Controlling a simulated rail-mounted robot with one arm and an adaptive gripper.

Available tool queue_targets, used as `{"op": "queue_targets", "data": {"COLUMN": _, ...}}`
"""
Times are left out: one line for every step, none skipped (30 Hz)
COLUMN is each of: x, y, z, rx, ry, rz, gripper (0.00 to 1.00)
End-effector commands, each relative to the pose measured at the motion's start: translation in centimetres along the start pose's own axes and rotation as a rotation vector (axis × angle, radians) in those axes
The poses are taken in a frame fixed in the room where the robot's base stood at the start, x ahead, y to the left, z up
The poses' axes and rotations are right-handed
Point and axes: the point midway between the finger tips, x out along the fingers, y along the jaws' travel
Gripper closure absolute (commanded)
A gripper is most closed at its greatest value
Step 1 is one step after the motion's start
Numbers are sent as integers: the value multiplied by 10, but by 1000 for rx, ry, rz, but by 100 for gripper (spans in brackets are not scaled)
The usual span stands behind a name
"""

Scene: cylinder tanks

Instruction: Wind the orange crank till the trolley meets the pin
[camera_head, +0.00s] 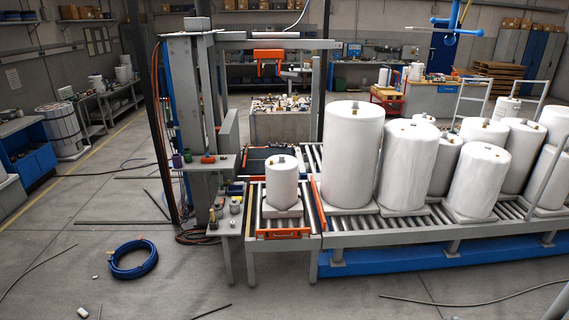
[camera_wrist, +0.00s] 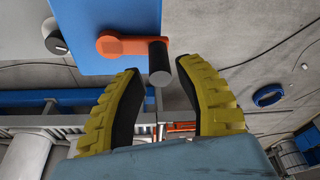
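In the wrist view, the orange crank (camera_wrist: 125,45) sits on a blue panel, its arm pointing right to a dark grey cylindrical handle (camera_wrist: 159,62). My gripper (camera_wrist: 161,73) is open, its two yellow ridged fingers apart. The handle shows between and just beyond the fingertips; I cannot tell whether either finger touches it. In the head view, an orange carriage (camera_head: 268,60) hangs under an overhead beam and may be the trolley. I cannot make out the pin. My gripper does not show in the head view.
White wrapped cylinders (camera_head: 352,155) stand on a roller conveyor (camera_head: 390,232). A smaller one (camera_head: 282,182) stands on the short front section. A blue hose coil (camera_head: 133,259) lies on the floor at left. In the wrist view, a grey knob (camera_wrist: 56,41) is left of the crank.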

Motion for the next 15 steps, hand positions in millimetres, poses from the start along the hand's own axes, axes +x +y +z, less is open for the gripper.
{"op": "queue_targets", "data": {"x": 0, "y": 0, "z": 0, "rx": 0, "ry": 0, "rz": 0, "gripper": 65}}
{"op": "queue_targets", "data": {"x": 0, "y": 0, "z": 0, "rx": 0, "ry": 0, "rz": 0, "gripper": 64}}
{"op": "queue_targets", "data": {"x": 0, "y": 0, "z": 0, "rx": 0, "ry": 0, "rz": 0, "gripper": 76}}
{"op": "queue_targets", "data": {"x": 0, "y": 0, "z": 0, "rx": 0, "ry": 0, "rz": 0, "gripper": 84}}
{"op": "queue_targets", "data": {"x": 0, "y": 0, "z": 0, "rx": 0, "ry": 0, "rz": 0, "gripper": 93}}
{"op": "queue_targets", "data": {"x": 0, "y": 0, "z": 0, "rx": 0, "ry": 0, "rz": 0, "gripper": 94}}
{"op": "queue_targets", "data": {"x": 0, "y": 0, "z": 0, "rx": 0, "ry": 0, "rz": 0, "gripper": 94}}
{"op": "queue_targets", "data": {"x": 0, "y": 0, "z": 0, "rx": 0, "ry": 0, "rz": 0, "gripper": 94}}
{"op": "queue_targets", "data": {"x": 0, "y": 0, "z": 0, "rx": 0, "ry": 0, "rz": 0, "gripper": 94}}
{"op": "queue_targets", "data": {"x": 0, "y": 0, "z": 0, "rx": 0, "ry": 0, "rz": 0, "gripper": 94}}
{"op": "queue_targets", "data": {"x": 0, "y": 0, "z": 0, "rx": 0, "ry": 0, "rz": 0, "gripper": 95}}
{"op": "queue_targets", "data": {"x": -1, "y": 0, "z": 1, "rx": 1, "ry": 0, "rz": 0, "gripper": 95}}
{"op": "queue_targets", "data": {"x": -2, "y": 0, "z": 2, "rx": 1, "ry": 1, "rz": 0, "gripper": 95}}
{"op": "queue_targets", "data": {"x": -2, "y": 0, "z": 4, "rx": 2, "ry": 1, "rz": 1, "gripper": 95}}
{"op": "queue_targets", "data": {"x": -3, "y": -1, "z": 6, "rx": 2, "ry": 1, "rz": 1, "gripper": 95}}
